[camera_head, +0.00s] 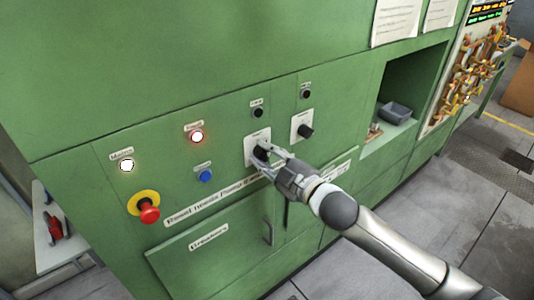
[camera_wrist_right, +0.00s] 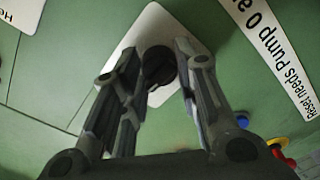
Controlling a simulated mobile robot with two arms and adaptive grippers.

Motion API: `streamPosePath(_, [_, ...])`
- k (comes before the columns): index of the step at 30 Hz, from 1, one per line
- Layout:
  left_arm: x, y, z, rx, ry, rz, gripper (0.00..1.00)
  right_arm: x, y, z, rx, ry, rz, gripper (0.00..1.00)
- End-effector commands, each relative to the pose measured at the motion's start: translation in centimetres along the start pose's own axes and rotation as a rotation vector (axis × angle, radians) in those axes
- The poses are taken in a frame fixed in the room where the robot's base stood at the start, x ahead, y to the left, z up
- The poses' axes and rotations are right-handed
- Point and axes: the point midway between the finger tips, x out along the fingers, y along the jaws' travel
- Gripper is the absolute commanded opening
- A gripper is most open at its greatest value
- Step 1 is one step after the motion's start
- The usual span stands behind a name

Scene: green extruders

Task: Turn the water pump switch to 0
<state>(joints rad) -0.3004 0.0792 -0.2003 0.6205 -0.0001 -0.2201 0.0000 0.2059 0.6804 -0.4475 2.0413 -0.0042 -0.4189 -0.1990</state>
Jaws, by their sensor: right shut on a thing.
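A black rotary switch knob (camera_head: 261,153) on a white plate (camera_head: 251,140) sits on the green panel, left of a second, similar knob (camera_head: 305,131). The plate lettering is too small to read, so I cannot tell by label which is the water pump switch. My right gripper (camera_head: 266,157) reaches in from the lower right and is shut on the left knob. In the right wrist view, the knob (camera_wrist_right: 158,68) sits between the two fingers, in front of its white plate (camera_wrist_right: 160,28). The fingers partly hide the knob in the head view. My left gripper is not in view.
A cabinet handle (camera_head: 268,231) stands out below. An open niche holds a grey bin (camera_head: 396,113).

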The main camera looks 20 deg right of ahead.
Motion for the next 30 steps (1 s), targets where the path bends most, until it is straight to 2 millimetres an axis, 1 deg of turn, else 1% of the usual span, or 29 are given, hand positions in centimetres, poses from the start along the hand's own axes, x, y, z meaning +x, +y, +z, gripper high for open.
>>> streamPosePath(1, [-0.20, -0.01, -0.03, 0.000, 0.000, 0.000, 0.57, 0.01, 0.23, -0.15, -0.021, 0.001, 0.002, 0.05])
streamPosePath(9, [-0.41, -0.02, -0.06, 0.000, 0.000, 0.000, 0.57, 0.01, 0.16, -0.13, -0.086, -0.002, 0.003, 0.05])
streamPosePath(22, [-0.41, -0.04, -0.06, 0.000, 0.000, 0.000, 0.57, 0.02, 0.18, -0.17, -0.096, -0.001, 0.004, 0.05])
streamPosePath(23, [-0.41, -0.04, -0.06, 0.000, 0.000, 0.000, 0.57, 0.02, 0.18, -0.17, -0.096, -0.001, 0.004, 0.30])
streamPosePath(27, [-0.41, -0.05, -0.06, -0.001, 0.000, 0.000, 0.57, 0.02, 0.14, -0.14, -0.095, -0.001, 0.003, 0.48])
streamPosePath(28, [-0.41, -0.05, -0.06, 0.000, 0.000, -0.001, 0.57, 0.02, 0.13, -0.13, -0.095, -0.002, 0.003, 0.50])
streamPosePath(30, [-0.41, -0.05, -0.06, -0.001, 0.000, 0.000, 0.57, 0.01, 0.10, -0.10, -0.094, -0.002, 0.002, 0.50])
